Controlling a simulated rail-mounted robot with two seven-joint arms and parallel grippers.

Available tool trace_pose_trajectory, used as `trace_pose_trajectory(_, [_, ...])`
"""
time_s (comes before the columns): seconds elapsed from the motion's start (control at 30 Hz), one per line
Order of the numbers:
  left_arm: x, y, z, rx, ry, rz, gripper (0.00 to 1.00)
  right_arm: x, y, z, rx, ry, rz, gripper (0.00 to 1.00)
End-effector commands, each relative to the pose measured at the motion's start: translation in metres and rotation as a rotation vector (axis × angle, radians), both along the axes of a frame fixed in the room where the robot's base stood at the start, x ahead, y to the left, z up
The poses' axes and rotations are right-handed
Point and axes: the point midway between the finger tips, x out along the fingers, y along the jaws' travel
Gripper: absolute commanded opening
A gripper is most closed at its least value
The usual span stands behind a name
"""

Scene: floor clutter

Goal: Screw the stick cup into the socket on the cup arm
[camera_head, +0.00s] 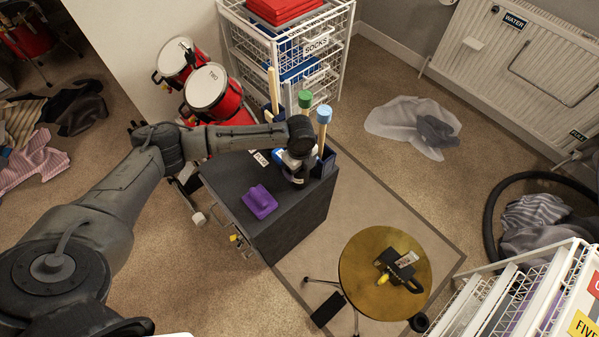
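My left gripper (297,172) is over the dark cabinet's top, close beside a dark blue cup-like holder (327,163). The wrist hides much of the fingers, so I cannot tell whether they are open or shut. A blue and white item shows at the gripper, partly hidden. A blue-headed stick (323,118) and a green-headed stick (304,99) stand upright behind the wrist; their lower ends are partly hidden. I cannot clearly make out the cup arm or its socket. My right gripper is not in view.
The dark cabinet (285,230) carries a purple block (260,201). A round brass-coloured disc (362,262) holds a black item with a yellow part (400,270). Red drums (211,92) and a white wire basket rack (262,52) stand behind. Cloths lie on the carpet at right.

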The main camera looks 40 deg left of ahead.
Motion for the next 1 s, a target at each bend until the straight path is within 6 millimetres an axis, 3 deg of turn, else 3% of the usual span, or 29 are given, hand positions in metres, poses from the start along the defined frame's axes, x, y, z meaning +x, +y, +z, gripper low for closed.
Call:
trace_pose_trajectory(0.47, [0.0000,0.0002,0.0002,0.000,0.000,0.000,0.37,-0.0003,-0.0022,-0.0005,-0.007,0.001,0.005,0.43])
trace_pose_trajectory(1.0, [0.0001,0.0002,0.0036,0.000,0.000,0.000,0.37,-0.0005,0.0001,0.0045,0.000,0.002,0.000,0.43])
